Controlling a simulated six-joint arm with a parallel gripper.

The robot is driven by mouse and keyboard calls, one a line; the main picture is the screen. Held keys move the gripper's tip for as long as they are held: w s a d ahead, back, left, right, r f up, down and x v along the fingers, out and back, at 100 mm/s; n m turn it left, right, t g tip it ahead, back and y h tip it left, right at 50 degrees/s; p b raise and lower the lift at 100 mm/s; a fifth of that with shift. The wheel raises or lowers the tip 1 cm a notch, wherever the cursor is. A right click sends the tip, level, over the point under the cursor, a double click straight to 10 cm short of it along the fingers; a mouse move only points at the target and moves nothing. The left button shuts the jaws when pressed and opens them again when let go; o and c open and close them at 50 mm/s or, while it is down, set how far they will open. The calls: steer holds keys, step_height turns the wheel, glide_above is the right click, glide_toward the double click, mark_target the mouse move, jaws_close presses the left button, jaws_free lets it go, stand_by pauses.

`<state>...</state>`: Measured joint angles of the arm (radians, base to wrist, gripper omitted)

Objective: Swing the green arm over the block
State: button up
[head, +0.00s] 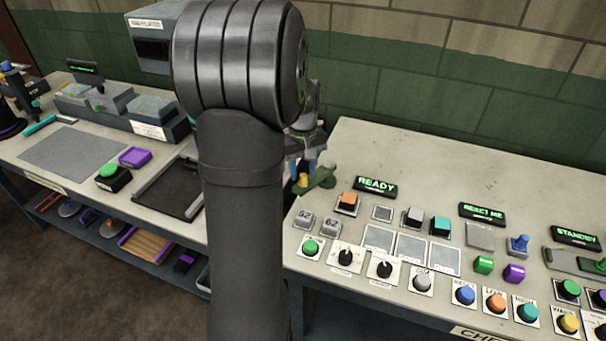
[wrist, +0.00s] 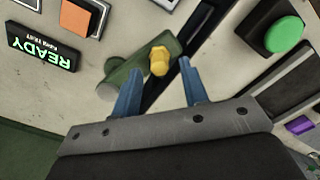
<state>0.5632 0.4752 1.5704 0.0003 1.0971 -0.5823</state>
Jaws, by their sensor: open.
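The green arm (wrist: 126,73) is a short flat bar with a yellow knob (wrist: 158,61), near the READY display. The bar also shows at the table's left back edge in the head view (head: 322,179). My gripper (wrist: 160,68) is open, with its blue fingers apart on either side of the yellow knob. I cannot tell whether either finger touches it. In the head view my arm partly hides the gripper (head: 312,164). An orange block (head: 348,198) sits on a dark-edged white pad in front of the READY display, apart from the green arm.
The READY display (head: 376,187) stands close to the green arm. A second bench (head: 70,150) lies left, across a gap. A brick wall is behind.

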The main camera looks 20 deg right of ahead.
steer(key=shift+f, duration=1.3)
jaws_close()
